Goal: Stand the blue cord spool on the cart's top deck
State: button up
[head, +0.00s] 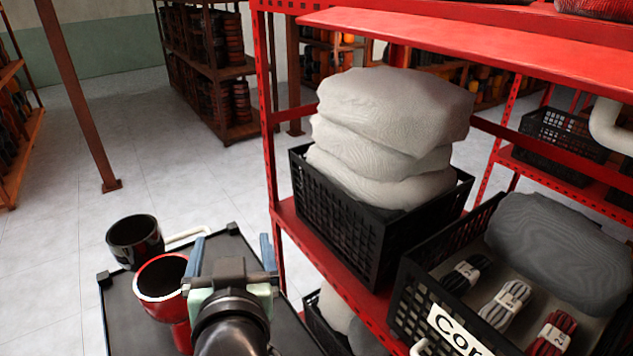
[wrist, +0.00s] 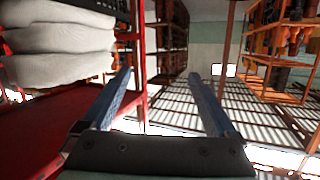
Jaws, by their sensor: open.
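No blue cord spool can be made out in either view. The cart's black top deck (head: 128,318) is at the lower left in the head view, with a black goblet drum (head: 135,240) and a red goblet drum (head: 178,318) on it. My gripper (head: 232,245) is above the deck, right of the red drum. It also shows in the wrist view (wrist: 159,80), its two blue fingers spread wide with nothing between them. A black crate (head: 420,300) on the red rack at right holds black, white and red cord bundles (head: 508,303); its label is partly visible.
The red rack (head: 350,285) stands close to the right of my gripper. Another black crate (head: 335,215) on it holds stacked pale bags (head: 395,110). A dark grey bag (head: 560,245) lies in the cord crate. The floor (head: 190,185) beyond the cart is clear.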

jog(key=d+r+m+t+h, duration=0.1)
jog(key=d+r+t, duration=0.2)
jog(key=r, duration=0.6)
jog(key=d+r+t, duration=0.3)
jog(key=r, duration=0.6)
jog(key=s+d+r+t+h, duration=0.1)
jog(key=s+d+r+t, duration=0.1)
jog(key=s+r, duration=0.3)
jog(key=s+d+r+t+h, duration=0.1)
jog(key=s+d+r+t, duration=0.2)
jog(key=r, duration=0.9)
jog(key=s+t, duration=0.1)
jog(key=s, duration=0.2)
jog(key=shift+d+m+h, duration=0.15)
jog(key=shift+m+h, duration=0.15)
jog(key=shift+h, duration=0.1)
